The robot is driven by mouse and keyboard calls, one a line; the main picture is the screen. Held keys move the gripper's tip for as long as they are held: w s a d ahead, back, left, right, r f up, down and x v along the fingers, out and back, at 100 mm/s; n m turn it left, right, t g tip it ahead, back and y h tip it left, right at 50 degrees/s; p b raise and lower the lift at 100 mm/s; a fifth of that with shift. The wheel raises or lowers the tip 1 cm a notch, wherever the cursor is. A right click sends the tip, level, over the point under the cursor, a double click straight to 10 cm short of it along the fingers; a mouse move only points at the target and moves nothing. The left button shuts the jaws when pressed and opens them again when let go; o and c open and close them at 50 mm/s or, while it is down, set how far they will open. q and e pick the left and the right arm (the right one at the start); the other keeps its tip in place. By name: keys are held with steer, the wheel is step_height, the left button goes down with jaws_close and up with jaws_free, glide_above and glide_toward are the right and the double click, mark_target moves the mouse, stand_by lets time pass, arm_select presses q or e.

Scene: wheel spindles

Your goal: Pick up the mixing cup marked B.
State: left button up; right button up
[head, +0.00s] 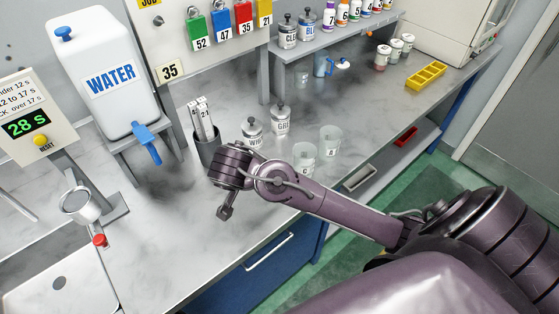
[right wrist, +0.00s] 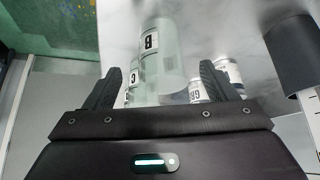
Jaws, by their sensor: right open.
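The mixing cup marked B (right wrist: 152,42) is clear and shows in the right wrist view, ahead and between the open fingers of my right gripper (right wrist: 160,88). A clear cup marked C (right wrist: 133,82) shows at its lower left, partly overlapping it. In the head view the cup marked C (head: 302,163) stands behind my right forearm, its lower part hidden. Another clear cup (head: 329,140), whose mark I cannot read here, stands just behind it to the right. My right gripper (head: 226,212) hangs over the front of the counter, left of both cups, empty. My left gripper is not in view.
Two labelled lidded jars (head: 280,119) (head: 251,131) stand behind my wrist. A dark holder (head: 207,150) with numbered sticks is left of them. The water tank (head: 92,75) and sink (head: 50,275) are at left. Clear counter lies right of the cups.

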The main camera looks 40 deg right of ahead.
steer(key=shift+d+f, duration=0.1)
steer(key=shift+f, duration=0.35)
steer(key=shift+w+d+f+p, duration=0.15)
steer(key=shift+d+f+p, duration=0.15)
steer(key=shift+f, duration=0.25)
steer(key=p+x, duration=0.1)
steer(key=x, duration=0.3)
steer(key=shift+w+d+r, duration=0.1)
steer(key=shift+w+d, duration=0.05)
steer(key=shift+d+f, duration=0.1)
steer(key=shift+f, duration=0.15)
steer(key=c, duration=1)
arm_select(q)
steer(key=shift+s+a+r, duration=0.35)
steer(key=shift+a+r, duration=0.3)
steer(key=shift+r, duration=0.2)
arm_select(e)
steer(key=shift+c, duration=0.3)
